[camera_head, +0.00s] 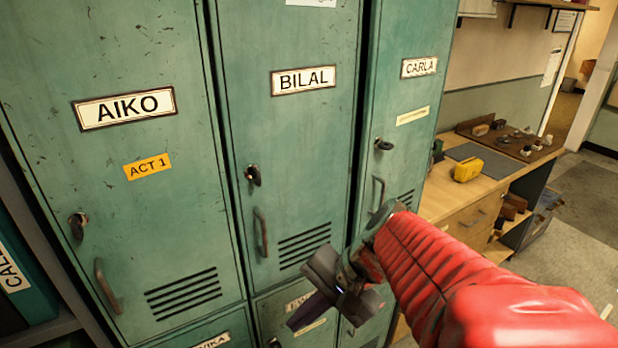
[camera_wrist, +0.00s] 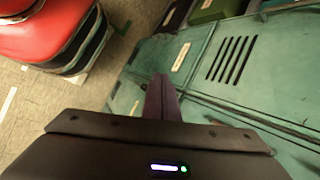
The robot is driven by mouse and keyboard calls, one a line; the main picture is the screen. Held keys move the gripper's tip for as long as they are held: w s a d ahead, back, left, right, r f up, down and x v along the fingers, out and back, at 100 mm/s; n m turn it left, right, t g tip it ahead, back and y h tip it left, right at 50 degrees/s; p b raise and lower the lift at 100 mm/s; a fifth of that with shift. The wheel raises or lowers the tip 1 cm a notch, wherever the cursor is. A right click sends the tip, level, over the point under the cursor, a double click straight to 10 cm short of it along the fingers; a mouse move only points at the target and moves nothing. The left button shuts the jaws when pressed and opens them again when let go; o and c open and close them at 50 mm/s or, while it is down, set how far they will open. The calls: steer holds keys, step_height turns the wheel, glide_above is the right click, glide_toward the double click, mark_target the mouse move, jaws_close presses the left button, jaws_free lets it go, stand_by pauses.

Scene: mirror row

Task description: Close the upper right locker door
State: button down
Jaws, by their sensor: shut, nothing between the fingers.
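The upper right locker door (camera_head: 407,100) is green, labelled CARLA (camera_head: 419,67), with a dark lock (camera_head: 383,144), a handle (camera_head: 378,190) and vent slots. It looks flush or nearly flush with its neighbours; I cannot tell whether a small gap remains. My gripper (camera_head: 303,315) is shut and empty, in front of the lower part of the lockers, left of and below the CARLA handle. My red arm hides the door's lower right part. In the wrist view my shut fingers (camera_wrist: 162,97) point towards green locker fronts (camera_wrist: 240,80); I cannot tell contact.
The AIKO door (camera_head: 145,200) and BILAL door (camera_head: 285,140) stand to the left, with lower lockers beneath. A wooden workbench (camera_head: 450,195) with a yellow object (camera_head: 467,170) is right of the lockers. Open floor (camera_head: 590,190) lies at the far right.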

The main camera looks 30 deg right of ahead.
mark_target(365, 188)
steer(key=d+r+m+t+h, duration=0.1)
steer(key=d+r+m+t, duration=0.1)
steer(key=d+m+t, duration=0.2)
steer(key=w+d+r+m+t+h, duration=0.1)
steer(key=d+r+m+t, duration=0.2)
steer(key=d+m, duration=0.8)
steer(key=d+r+m+t+h, duration=0.1)
steer(key=d+r+m+t, duration=0.2)
steer(key=d+m+t, duration=0.4)
steer(key=d, duration=0.7)
steer(key=shift+w+d+r+m, duration=0.15)
steer(key=shift+w+d+m, duration=0.1)
steer(key=shift+d+m, duration=0.1)
steer(key=shift+w, duration=0.1)
steer(key=shift+w+a, duration=0.3)
steer(key=shift+w, duration=2)
steer(key=shift+w+a, duration=0.35)
steer(key=shift+w, duration=1.9)
steer(key=shift+w+a, duration=0.3)
steer(key=shift+w, duration=2)
steer(key=shift+w+d, duration=0.1)
steer(key=shift+d, duration=0.05)
